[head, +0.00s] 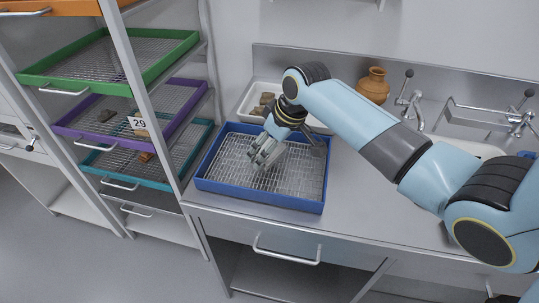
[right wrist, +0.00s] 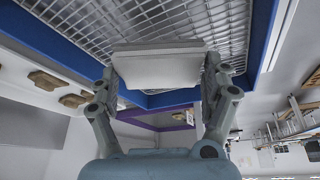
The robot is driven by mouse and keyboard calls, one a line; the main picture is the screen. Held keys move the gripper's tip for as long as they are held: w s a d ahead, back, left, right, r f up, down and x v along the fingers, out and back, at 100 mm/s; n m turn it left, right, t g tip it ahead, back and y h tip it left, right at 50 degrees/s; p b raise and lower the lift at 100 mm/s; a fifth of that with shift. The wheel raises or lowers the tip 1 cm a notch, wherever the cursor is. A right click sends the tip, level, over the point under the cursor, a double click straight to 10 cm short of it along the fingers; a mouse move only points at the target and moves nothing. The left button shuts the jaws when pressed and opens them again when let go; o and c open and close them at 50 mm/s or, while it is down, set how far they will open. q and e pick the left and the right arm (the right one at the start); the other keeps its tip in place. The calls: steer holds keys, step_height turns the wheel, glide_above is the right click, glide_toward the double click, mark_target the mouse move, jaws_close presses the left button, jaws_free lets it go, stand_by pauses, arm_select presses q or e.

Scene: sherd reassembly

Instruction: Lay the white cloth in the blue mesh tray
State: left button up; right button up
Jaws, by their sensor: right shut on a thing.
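The blue mesh tray (head: 262,199) stands on the steel counter, with its wire mesh floor bare where I see it. My right gripper (head: 263,153) reaches down over the middle of the tray in the head view. In the right wrist view, my right gripper (right wrist: 160,72) is shut on the white cloth (right wrist: 158,66), a flat folded block between its two fingers. The tray's blue rim (right wrist: 62,38) and mesh lie beyond the cloth there. I cannot tell whether the cloth touches the mesh. The cloth is hidden in the head view. My left gripper is out of view.
A white tray (head: 244,104) with brown sherds stands behind the blue tray. A clay pot (head: 373,86) and taps (head: 409,104) are at the back right. A rack with green (head: 176,63), purple (head: 187,118) and teal (head: 196,156) trays stands at left. The counter right of the tray is clear.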

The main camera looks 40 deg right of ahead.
mark_target(273, 153)
steer(key=shift+f, duration=1.55)
steer(key=o, duration=0.9)
steer(key=shift+f, duration=0.1)
steer(key=shift+s+r, duration=0.1)
steer(key=shift+r, duration=0.2)
steer(key=v, duration=1.1)
steer(key=shift+s+d+r+p, duration=0.1)
steer(key=shift+r+p, duration=0.25)
steer(key=shift+p, duration=0.05)
